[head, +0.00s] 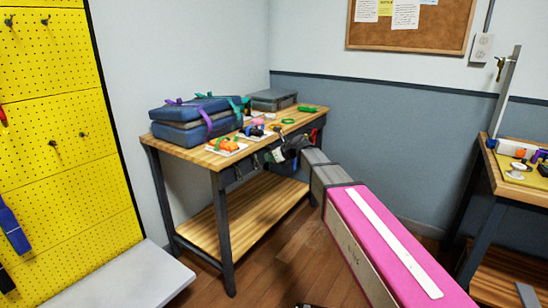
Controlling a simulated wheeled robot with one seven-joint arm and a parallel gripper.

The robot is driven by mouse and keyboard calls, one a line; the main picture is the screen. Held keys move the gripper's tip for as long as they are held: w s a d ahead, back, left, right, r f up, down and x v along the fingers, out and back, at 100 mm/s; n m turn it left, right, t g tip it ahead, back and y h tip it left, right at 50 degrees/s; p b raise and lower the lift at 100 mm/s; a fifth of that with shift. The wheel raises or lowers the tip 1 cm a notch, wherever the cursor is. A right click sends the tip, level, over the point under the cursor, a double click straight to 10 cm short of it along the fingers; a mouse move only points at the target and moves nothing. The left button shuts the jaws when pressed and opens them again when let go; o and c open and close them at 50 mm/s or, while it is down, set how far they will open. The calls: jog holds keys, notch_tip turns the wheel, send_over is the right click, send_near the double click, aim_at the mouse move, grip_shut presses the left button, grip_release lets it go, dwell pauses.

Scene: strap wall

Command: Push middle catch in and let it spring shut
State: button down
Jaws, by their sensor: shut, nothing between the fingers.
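A wooden workbench (190,152) stands in the head view, left of centre. Several small coloured pieces lie along its front part: an orange one on a white plate (225,145), a dark blue and black one on a white plate (256,131), and a pink one (257,121). They are too small to tell which is the middle catch or whether it is in or out. My gripper (279,154) is at the bench's front edge, right of these pieces. Its fingers are small and dark here and look closed, with nothing seen between them. I cannot tell whether it touches anything.
Two stacked blue cases (188,122) with purple and green straps stand on the bench's left, a grey case (272,99) at the back. Green rings (288,121) lie behind my gripper. A yellow pegboard (60,130) is at left, another bench (520,185) at right.

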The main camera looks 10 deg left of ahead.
jog(key=shift+x, duration=2.35)
jog(key=shift+w+a+f, duration=0.25)
jog(key=shift+a+f, duration=0.1)
jog(key=shift+a, duration=0.15)
jog(key=shift+v, duration=3.1)
jog(key=s+d+f+n+g+h, duration=0.1)
jog(key=s+d+f+n+h, duration=0.3)
jog(key=d+f, duration=0.5)
jog(key=s+d+f+n+h, duration=0.1)
jog(key=s+d+f+n, duration=0.4)
jog(key=d, duration=0.7)
jog(key=s+d+f+n+g+h, duration=0.1)
jog(key=s+d+f+n+h, duration=0.1)
jog(key=d, duration=0.5)
jog(key=s+d+f+n+g+h, duration=0.1)
jog(key=s+d+f+n+h, duration=0.1)
jog(key=s+d+f+n, duration=0.3)
jog(key=s+d+f+n+g+h, duration=0.1)
jog(key=s+d+f+n+h, duration=0.1)
jog(key=s+d+f+n, duration=0.2)
jog(key=s+d+n, duration=0.2)
jog(key=s+d, duration=0.2)
jog(key=d, duration=0.1)
jog(key=shift+n, duration=0.3)
